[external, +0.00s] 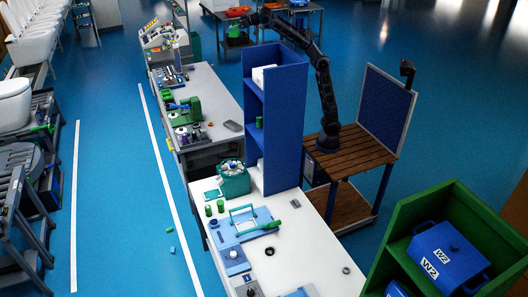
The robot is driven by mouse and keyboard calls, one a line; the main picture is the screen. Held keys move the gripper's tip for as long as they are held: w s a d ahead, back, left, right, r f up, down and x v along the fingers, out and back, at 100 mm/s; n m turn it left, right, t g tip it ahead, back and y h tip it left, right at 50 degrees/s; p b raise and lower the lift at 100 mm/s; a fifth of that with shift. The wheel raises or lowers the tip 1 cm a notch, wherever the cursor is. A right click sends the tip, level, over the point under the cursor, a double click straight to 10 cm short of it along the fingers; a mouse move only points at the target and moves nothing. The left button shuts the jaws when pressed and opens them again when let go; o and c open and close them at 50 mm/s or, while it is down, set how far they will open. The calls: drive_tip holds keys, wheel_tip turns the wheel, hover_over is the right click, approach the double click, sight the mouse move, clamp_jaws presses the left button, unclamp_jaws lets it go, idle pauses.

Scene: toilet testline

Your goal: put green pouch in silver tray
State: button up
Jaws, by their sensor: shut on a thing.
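My arm rises from the wooden cart and reaches left over the blue shelf. My gripper (247,19) is at the far end of the arm, high at the top of the picture, and is small here. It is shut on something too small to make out. I cannot pick out a green pouch for certain. A small grey tray (233,126), perhaps the silver tray, lies on the far white worktable near its right edge, below and nearer than my gripper in the picture.
The tall blue shelf (279,95) stands between the worktables and the wooden cart (350,151). Green cylinders (220,206), a teal machine (233,179) and a light blue fixture (255,222) stand on the near white table. A green rack (405,222) holds blue boxes at right.

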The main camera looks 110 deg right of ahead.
drive_tip(key=w+d+f+m+g+h, duration=0.2)
drive_tip(key=d+f+m+g, duration=0.1)
drive_tip(key=d+f, duration=0.9)
drive_tip(key=w+d+f+m+g+h, duration=0.15)
drive_tip(key=d+f, duration=0.55)
drive_tip(key=f, duration=0.9)
drive_tip(key=w+d+f+m+g+h, duration=0.2)
drive_tip(key=d+f+m+g, duration=0.2)
drive_tip(key=d+f, duration=0.8)
drive_tip(key=s+d+f+m+g, duration=0.2)
drive_tip(key=s+d+f+g, duration=0.15)
drive_tip(key=f, duration=0.75)
drive_tip(key=s+d+f+m+g, duration=0.25)
drive_tip(key=s+f, duration=0.25)
drive_tip(key=f, duration=0.6)
drive_tip(key=s+d+f+m+g, duration=0.3)
drive_tip(key=s+d+f, duration=0.1)
drive_tip(key=f, duration=0.7)
drive_tip(key=shift+s+f, duration=0.15)
drive_tip(key=shift+f, duration=4.8)
drive_tip(key=shift+s+f, duration=0.15)
drive_tip(key=shift+f, duration=4.8)
drive_tip(key=shift+f, duration=0.4)
